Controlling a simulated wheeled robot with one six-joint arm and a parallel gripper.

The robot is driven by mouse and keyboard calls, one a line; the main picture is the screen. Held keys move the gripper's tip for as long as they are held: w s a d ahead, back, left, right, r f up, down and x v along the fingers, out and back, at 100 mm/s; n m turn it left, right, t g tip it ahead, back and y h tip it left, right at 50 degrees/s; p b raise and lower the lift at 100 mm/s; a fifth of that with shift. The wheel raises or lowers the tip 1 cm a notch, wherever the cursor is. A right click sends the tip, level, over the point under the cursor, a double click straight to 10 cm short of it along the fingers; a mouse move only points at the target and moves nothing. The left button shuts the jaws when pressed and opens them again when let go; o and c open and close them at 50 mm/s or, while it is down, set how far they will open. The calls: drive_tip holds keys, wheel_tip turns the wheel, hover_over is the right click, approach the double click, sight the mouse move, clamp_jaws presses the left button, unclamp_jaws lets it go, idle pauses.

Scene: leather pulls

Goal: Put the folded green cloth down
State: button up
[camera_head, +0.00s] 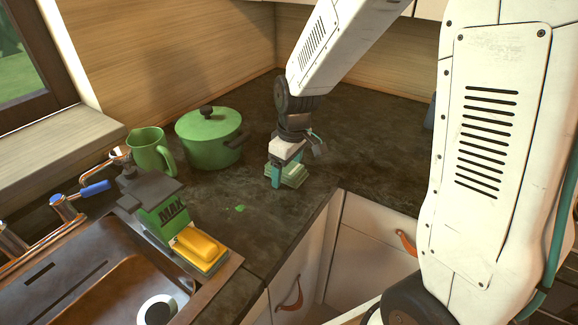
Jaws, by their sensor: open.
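The folded green cloth (294,176) rests on the dark countertop near its inner corner edge. My gripper (283,178) is right at the cloth, pointing down, with a teal finger in front of its left side. The gripper is open. The far finger and part of the cloth are hidden behind the gripper, so I cannot tell whether the fingers touch the cloth.
A green lidded pot (208,140) and a green mug (150,152) stand to the left. A small green scrap (239,208) lies on the countertop (375,160), which is clear at right.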

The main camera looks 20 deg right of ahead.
sight(293, 169)
wheel_tip(293, 169, up, 12)
drive_tip(key=s+d, duration=0.1)
drive_tip(key=s+d+r+m, duration=0.1)
drive_tip(key=s+r+m, duration=0.1)
drive_tip(key=s, duration=1)
drive_tip(key=s+d+r+m, duration=0.1)
drive_tip(key=s+m, duration=0.3)
drive_tip(key=s, duration=0.8)
drive_tip(key=shift+s+d+r+m+h, duration=0.2)
drive_tip(key=shift+s+r+m+h, duration=0.15)
drive_tip(key=shift+r, duration=0.55)
drive_tip(key=shift+o, duration=0.6)
drive_tip(key=shift+w, duration=0.1)
